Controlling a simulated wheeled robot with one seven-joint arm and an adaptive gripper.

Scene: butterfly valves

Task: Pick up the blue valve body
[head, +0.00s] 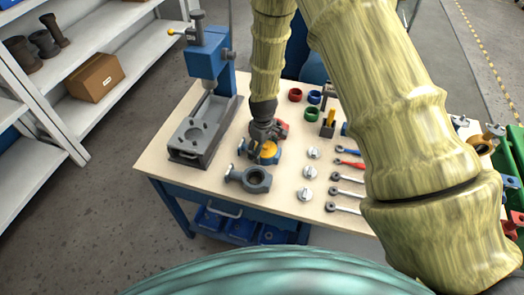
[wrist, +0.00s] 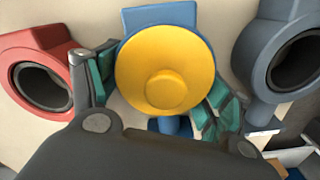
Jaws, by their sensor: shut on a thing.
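My gripper (head: 266,138) points down over the bench, between a red valve body (head: 283,127) and a grey-blue valve body (head: 250,179). In the wrist view, my gripper's teal-padded fingers (wrist: 160,88) are closed on either side of the blue valve body (wrist: 150,20). A round yellow piece (wrist: 166,68) covers most of its face. The yellow piece also shows under my gripper in the head view (head: 269,151). The red valve body (wrist: 42,78) is at left in the wrist view and the grey-blue one (wrist: 282,58) at right. I cannot tell whether the held body touches the bench.
A blue-and-grey press (head: 208,60) stands left on the bench (head: 160,165). Silver discs (head: 308,173) and several wrenches (head: 347,193) lie to the right, with coloured rings (head: 312,114) behind. A white shelf (head: 100,45) holds a cardboard box (head: 96,77).

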